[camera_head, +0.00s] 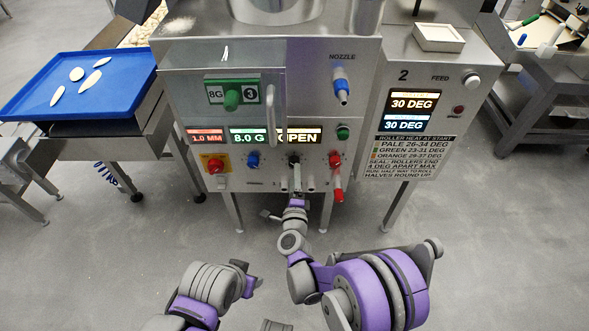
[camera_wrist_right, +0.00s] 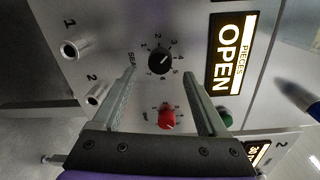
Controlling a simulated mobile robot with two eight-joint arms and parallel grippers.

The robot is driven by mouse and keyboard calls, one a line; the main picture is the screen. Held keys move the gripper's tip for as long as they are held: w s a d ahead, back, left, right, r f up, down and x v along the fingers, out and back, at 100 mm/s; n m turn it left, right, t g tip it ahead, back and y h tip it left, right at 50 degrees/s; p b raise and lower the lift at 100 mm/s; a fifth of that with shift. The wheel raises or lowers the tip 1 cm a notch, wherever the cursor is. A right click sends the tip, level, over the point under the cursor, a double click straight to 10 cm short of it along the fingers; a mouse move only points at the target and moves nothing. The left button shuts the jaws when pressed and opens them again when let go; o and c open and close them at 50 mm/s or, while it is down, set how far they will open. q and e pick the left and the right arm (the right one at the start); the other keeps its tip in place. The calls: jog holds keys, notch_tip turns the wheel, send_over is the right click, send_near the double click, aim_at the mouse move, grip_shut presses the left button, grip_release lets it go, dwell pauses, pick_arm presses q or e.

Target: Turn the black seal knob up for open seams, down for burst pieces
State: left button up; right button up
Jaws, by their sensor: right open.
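The black seal knob (camera_head: 294,160) is on the machine's lower front panel. In the right wrist view the knob (camera_wrist_right: 161,60) shows whole, with numbers around it and a small light pointer mark toward the upper right. My right gripper (camera_head: 292,173) is open just in front of it. In the wrist view its fingertips (camera_wrist_right: 159,71) stand to either side of the knob, apart from it. The pieces display (camera_wrist_right: 229,52) reads OPEN; in the head view it (camera_head: 299,136) is partly cut off. My left arm shows at the bottom, but its gripper cannot be made out.
A red knob (camera_wrist_right: 167,118) lies between the fingers in the wrist view. A blue tray (camera_head: 110,65) with several pale pieces is at left. The floor ahead is clear.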

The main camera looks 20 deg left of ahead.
jog(key=v, duration=0.6)
jog(key=shift+s, duration=0.2)
jog(key=shift+d, duration=0.15)
